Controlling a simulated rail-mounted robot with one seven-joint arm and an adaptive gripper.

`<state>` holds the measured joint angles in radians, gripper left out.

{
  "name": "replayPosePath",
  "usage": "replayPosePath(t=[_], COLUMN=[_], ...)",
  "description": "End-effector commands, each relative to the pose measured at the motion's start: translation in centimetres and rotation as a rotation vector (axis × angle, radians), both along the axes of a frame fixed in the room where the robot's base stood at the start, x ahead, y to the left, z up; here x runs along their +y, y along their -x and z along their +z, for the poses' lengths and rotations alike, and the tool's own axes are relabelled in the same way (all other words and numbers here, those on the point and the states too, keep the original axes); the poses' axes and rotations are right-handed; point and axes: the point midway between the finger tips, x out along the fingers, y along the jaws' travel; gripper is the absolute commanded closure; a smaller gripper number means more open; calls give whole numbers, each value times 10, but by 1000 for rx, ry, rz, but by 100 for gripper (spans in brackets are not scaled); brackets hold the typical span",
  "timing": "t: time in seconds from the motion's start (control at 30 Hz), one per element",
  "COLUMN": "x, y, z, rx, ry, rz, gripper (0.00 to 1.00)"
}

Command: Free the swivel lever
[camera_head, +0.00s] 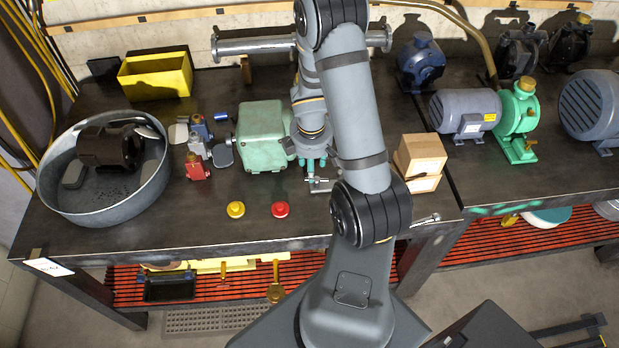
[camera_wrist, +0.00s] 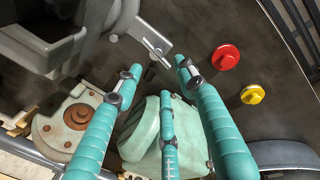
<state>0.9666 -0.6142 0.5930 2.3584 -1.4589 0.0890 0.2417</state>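My gripper (camera_head: 314,165) points down at the bench, just right of the pale green motor (camera_head: 262,137). In the wrist view its teal fingers (camera_wrist: 160,76) are spread, with nothing between them. A short bright metal lever (camera_wrist: 156,47) lies just beyond the fingertips, beside a dark grey metal body (camera_wrist: 40,45) cut off by the frame. I see no contact between fingers and lever. In the head view a small metal piece (camera_head: 321,184), likely this lever, shows just below the fingers. My arm hides much of the area around it. I cannot tell what holds the lever.
A red button (camera_head: 280,209) and a yellow button (camera_head: 236,209) stand near the bench's front edge. Cardboard boxes (camera_head: 421,155) stand right of my arm. Small red and blue parts (camera_head: 197,167) and a round metal tub (camera_head: 101,205) are at left. Bare bench surrounds the buttons.

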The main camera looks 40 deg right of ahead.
Motion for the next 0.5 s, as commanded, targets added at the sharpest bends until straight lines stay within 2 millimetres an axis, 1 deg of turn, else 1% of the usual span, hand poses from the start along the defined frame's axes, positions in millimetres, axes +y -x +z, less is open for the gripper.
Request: replayPosePath(t=[0.03, 0.2, 0.33, 0.5], x=[-2, -5, -8, -8], y=[-1, -5, -8, -9], z=[-17, -42, -53, -58], rx=[1, 1, 1, -1], ry=[0, 1, 1, 1], rz=[0, 0, 0, 0], gripper=[60, 60, 60, 60])
